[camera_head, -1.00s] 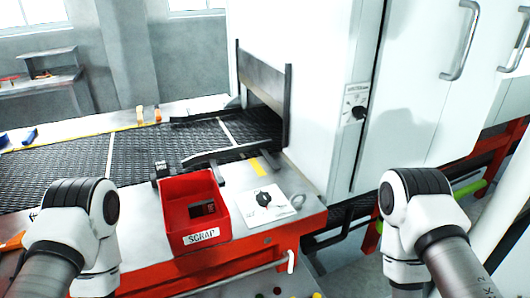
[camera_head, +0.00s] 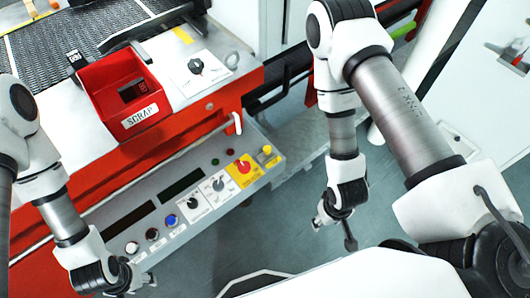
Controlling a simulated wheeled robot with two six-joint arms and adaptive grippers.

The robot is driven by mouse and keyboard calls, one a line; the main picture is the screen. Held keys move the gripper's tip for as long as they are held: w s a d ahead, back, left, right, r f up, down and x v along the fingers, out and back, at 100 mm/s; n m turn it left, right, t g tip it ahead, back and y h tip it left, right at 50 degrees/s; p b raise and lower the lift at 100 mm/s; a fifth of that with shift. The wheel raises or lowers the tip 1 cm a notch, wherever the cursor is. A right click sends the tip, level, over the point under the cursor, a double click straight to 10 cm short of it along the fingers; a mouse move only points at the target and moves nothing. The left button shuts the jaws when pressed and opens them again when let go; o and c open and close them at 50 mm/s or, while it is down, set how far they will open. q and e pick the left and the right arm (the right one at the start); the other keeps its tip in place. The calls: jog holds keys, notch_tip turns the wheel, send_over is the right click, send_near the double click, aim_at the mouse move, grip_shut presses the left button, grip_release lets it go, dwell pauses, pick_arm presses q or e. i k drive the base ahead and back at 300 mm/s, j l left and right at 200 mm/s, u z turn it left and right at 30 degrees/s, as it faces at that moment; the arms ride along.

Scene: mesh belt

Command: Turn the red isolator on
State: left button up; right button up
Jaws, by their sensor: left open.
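The red isolator (camera_head: 243,166) is a red rotary knob on a yellow plate, near the right end of the grey control panel (camera_head: 208,232) on the machine's front. I cannot tell which way its handle is turned. My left gripper (camera_head: 144,281) is open and empty at the panel's lower left end, well away from the isolator. My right gripper (camera_head: 334,232) hangs to the right of the panel over the floor. Its fingers look spread and empty, and it is apart from the isolator.
The panel also has two selector knobs on white plates, a blue button (camera_head: 171,220), a yellow button (camera_head: 267,149) and dark displays. A red SCRAP bin (camera_head: 112,85) and another black knob (camera_head: 196,66) are on the deck above. A red rail with a white handle (camera_head: 238,122) runs above the panel.

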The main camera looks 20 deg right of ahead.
aim_at(243, 167)
jog(key=k+l+z, duration=0.2)
jog(key=l, duration=0.6)
jog(key=l+z, duration=0.2)
jog(key=l, duration=0.6)
